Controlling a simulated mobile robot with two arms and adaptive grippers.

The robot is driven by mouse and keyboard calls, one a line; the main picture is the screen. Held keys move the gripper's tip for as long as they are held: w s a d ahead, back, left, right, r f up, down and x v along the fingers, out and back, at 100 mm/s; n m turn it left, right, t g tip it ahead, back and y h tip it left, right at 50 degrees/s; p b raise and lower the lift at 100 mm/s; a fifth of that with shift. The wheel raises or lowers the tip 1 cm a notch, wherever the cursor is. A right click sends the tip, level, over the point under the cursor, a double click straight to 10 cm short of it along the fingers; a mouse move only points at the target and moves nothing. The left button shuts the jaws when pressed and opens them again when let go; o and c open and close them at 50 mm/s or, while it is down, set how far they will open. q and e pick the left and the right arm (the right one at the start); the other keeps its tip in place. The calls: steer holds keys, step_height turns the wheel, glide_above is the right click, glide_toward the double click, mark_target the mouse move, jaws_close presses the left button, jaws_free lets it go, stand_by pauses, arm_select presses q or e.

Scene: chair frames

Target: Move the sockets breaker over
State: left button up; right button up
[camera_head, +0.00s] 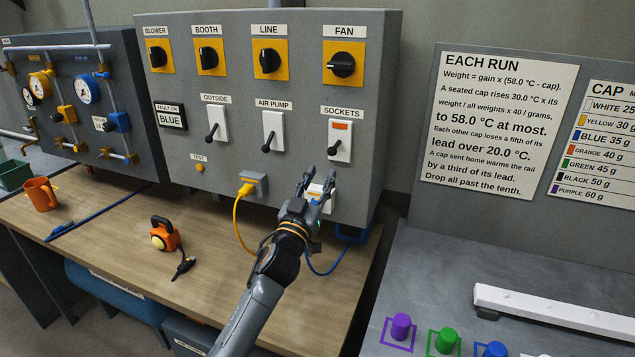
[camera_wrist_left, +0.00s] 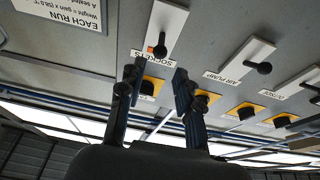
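The sockets breaker (camera_head: 341,143) is a white plate with a black lever and an orange patch at its top, under the SOCKETS label on the grey panel (camera_head: 290,100). In the head view its lever knob hangs at the lower left. My left gripper (camera_head: 318,178) is just below the breaker, fingers apart and pointing up at it, with nothing seen between them. In the left wrist view the open fingers (camera_wrist_left: 156,78) point toward the breaker plate (camera_wrist_left: 168,22), and its black knob lies beyond them. Contact with the lever does not show. My right gripper is not in view.
The OUTSIDE breaker (camera_head: 215,125) and AIR PUMP breaker (camera_head: 273,132) are left of it, levers down. The FAN knob (camera_head: 342,66) is above. A yellow cable (camera_head: 237,220) hangs beside my arm. An orange lamp-like tool (camera_head: 165,236) and orange mug (camera_head: 40,194) stand on the bench.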

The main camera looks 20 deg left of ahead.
mark_target(331, 155)
arm_select(q)
steer(key=b+x, duration=0.1)
steer(key=x, duration=0.5)
steer(key=shift+w, duration=0.4)
steer(key=shift+w+r, duration=0.15)
steer(key=shift+w, duration=0.2)
steer(key=shift+c, duration=0.4)
steer(key=c, duration=0.5)
steer(key=shift+f+b, duration=0.85)
steer(key=shift+b, duration=0.25)
steer(key=shift+c, duration=0.2)
steer(key=shift+f, duration=0.1)
steer(key=shift+w+f+b, duration=0.25)
steer(key=shift+f+b, duration=0.45)
steer(key=shift+b, duration=0.2)
